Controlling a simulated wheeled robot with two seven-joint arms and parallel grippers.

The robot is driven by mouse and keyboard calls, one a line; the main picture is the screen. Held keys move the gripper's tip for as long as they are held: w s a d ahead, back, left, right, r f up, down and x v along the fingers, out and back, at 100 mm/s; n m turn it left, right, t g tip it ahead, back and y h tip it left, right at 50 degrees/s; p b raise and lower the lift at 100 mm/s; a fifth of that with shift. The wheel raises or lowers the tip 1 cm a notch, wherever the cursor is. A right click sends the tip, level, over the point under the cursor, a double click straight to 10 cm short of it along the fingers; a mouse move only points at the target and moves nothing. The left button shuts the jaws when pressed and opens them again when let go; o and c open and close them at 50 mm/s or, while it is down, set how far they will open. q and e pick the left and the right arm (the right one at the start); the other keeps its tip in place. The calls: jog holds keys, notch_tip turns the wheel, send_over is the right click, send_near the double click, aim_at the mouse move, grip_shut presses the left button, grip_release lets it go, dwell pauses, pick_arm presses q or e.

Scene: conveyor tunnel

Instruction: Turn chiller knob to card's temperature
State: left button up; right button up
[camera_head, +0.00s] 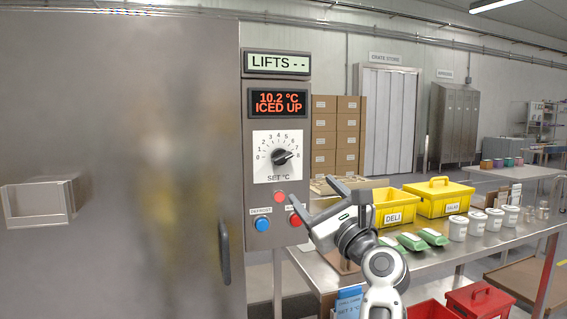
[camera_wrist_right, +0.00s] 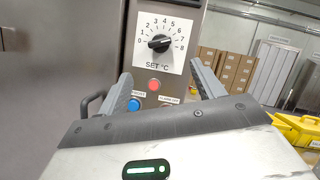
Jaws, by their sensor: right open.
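The chiller knob (camera_head: 281,156) is black on a white dial plate marked 0 to 8 and "SET °C". It also shows in the wrist view (camera_wrist_right: 159,43), with its pointer to the right, around 7 to 8. The display (camera_head: 280,102) reads 10.2 °C ICED UP. A blue card (camera_head: 348,302) stands low at the table's edge; its small print seems to say "SET 3 °C", but the digit is unclear. My right gripper (camera_head: 311,190) is open and empty, below and to the right of the knob, apart from it. My left gripper is not in view.
Below the dial are a red button (camera_head: 280,197), a blue defrost button (camera_head: 262,224) and another red button (camera_head: 295,220), partly behind my gripper. The chiller door handle (camera_head: 224,252) is at the left. The table (camera_head: 455,259) holds yellow bins (camera_head: 393,207) and white tubs.

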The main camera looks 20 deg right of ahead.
aim_at(285, 161)
jog(key=p+x, duration=0.1)
jog(key=x, duration=1.2)
jog(key=shift+w+a, duration=0.1)
jog(key=shift+w, duration=0.25)
jog(key=c, duration=1)
